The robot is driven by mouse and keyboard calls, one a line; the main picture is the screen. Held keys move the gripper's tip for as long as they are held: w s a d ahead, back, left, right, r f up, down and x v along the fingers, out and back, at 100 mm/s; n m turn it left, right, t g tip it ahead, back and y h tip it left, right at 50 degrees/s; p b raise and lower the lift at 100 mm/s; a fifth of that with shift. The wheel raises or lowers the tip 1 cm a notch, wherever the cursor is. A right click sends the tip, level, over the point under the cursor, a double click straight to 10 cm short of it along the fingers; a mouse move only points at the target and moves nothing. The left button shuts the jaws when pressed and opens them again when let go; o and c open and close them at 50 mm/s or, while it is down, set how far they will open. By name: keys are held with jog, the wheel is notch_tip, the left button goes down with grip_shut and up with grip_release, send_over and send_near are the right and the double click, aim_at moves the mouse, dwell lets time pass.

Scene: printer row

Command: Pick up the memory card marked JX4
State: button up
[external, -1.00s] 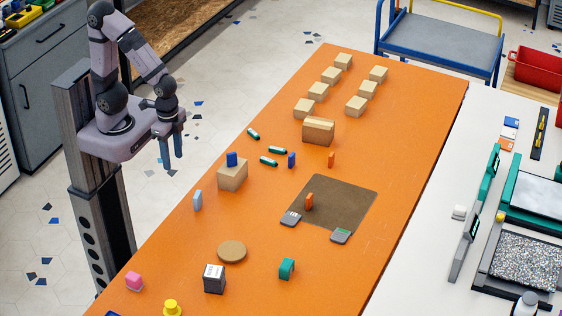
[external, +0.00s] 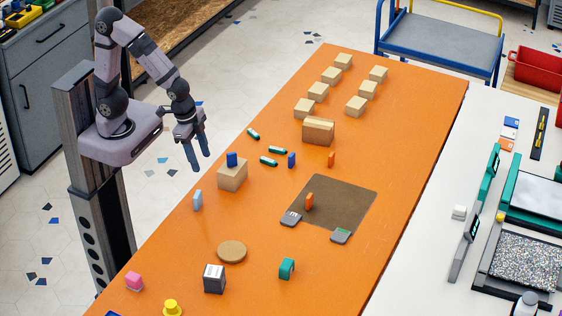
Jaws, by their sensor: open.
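Two small grey flat pieces that look like memory cards lie by the brown mat's near edge. One grey card with a pale label (external: 291,219) is at the mat's left corner. The other grey card with a green label (external: 340,236) is at its near right corner. Their markings are too small to read, so I cannot tell which is JX4. My gripper (external: 198,168) is open and empty, fingers pointing down, high at the table's left side. It is well apart from both cards.
A brown mat (external: 350,200) holds an upright orange block (external: 309,201). A cardboard box (external: 232,176) with a blue piece on top stands between my gripper and the cards. Green cylinders (external: 268,160) lie nearby. Cardboard boxes (external: 318,130) stand farther back. The orange table's right side is clear.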

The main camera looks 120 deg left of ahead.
jog(key=w+a+f+n+t+y+b, duration=0.1)
jog(key=w+a+f+t+b, duration=0.1)
jog(key=w+a, duration=0.5)
jog(key=w+a+f+t+y+b, duration=0.1)
jog(key=w+a+f+t+b, duration=0.15)
jog(key=w+a, duration=0.5)
jog(key=t+b, duration=0.5)
jog(key=b, duration=0.1)
send_near(331, 160)
jog(key=shift+w+d+r, duration=0.1)
jog(key=shift+w+r, duration=0.05)
jog(key=shift+r, duration=0.2)
jog(key=shift+m+t+h, duration=0.5)
jog(key=shift+t+h, duration=0.4)
jog(key=shift+t, duration=0.05)
jog(key=a+f+b, duration=0.1)
jog(key=s+a+f+b, duration=0.1)
jog(key=a, duration=0.1)
jog(key=shift+a+f, duration=0.25)
jog(key=shift+f, duration=0.05)
jog(key=shift+s+a+f, duration=0.15)
jog(key=shift+d+r+p+x, duration=0.15)
jog(key=shift+p+x, duration=0.1)
jog(key=shift+x, duration=1.6)
jog(key=shift+d+r+p+x, duration=0.1)
jog(key=shift+r+p+x, duration=0.1)
jog(key=shift+x, duration=1.6)
jog(key=shift+c, duration=0.5)
jog(key=c, duration=1)
